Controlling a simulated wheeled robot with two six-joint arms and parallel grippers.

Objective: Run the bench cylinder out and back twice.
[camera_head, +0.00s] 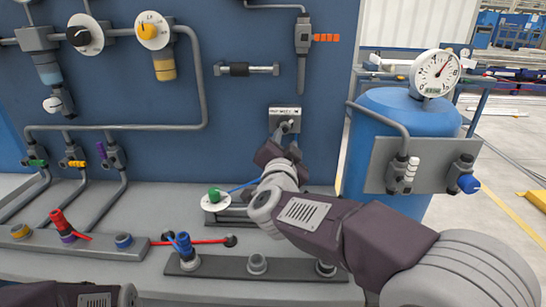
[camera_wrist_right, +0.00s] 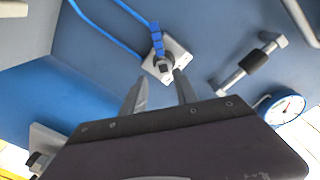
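A short horizontal cylinder-like bar (camera_head: 240,69) with a dark middle and grey ends is fixed to the blue panel; it also shows in the wrist view (camera_wrist_right: 255,62). I cannot tell whether it is the bench cylinder. A labelled grey valve plate (camera_head: 285,110) is on the panel to its lower right. In the wrist view the plate (camera_wrist_right: 180,48) carries a small grey lever (camera_wrist_right: 164,67) and a blue fitting with blue hoses. My right gripper (camera_wrist_right: 160,74) is open, its fingertips apart at either side of the lever. Contact cannot be told. My left gripper is out of view.
A blue tank (camera_head: 415,115) with a gauge (camera_head: 436,72) stands right of the panel. On the bench are a white dial with a green knob (camera_head: 214,195), a red-handled valve (camera_head: 63,225) and a blue-handled valve (camera_head: 184,247). Pipes cover the panel's left.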

